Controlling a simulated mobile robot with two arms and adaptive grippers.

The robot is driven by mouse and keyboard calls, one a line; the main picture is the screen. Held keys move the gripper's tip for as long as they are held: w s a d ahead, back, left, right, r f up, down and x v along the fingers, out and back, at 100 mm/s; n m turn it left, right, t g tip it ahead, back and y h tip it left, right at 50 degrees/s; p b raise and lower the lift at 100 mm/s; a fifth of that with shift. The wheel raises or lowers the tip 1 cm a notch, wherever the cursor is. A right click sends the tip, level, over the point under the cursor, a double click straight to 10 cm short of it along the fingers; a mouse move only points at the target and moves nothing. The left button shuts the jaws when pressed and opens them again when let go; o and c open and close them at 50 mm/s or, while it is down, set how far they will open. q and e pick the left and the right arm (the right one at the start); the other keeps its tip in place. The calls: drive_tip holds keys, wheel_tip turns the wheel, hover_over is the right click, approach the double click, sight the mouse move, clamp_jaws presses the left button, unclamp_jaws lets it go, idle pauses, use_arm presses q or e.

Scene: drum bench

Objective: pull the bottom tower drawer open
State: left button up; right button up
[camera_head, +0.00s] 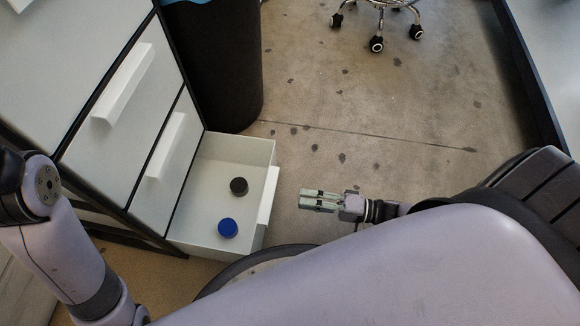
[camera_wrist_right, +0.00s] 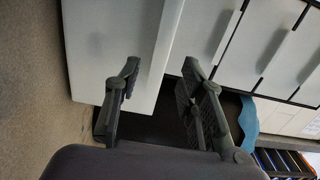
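The white drawer tower (camera_head: 120,120) stands at the left of the head view. Its bottom drawer (camera_head: 207,163) is pulled out, showing its inside, with a blue round thing (camera_head: 228,228) and a dark round thing (camera_head: 239,186) on its floor. The drawer's white handle (camera_head: 268,195) is on its front. My right gripper (camera_head: 306,200) is to the right of the handle, with a gap between them. In the right wrist view the gripper (camera_wrist_right: 160,85) has its fingers spread, with the handle (camera_wrist_right: 164,55) ahead between them. My left gripper is out of view; only its arm shows.
The upper drawers are shut, with white handles (camera_head: 124,84). A black bin (camera_head: 215,65) with a blue liner stands behind the tower. A wheeled chair base (camera_head: 376,25) is at the top. Bare floor (camera_head: 400,135) lies to the right.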

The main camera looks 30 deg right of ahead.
drive_tip(key=shift+v, duration=2.2)
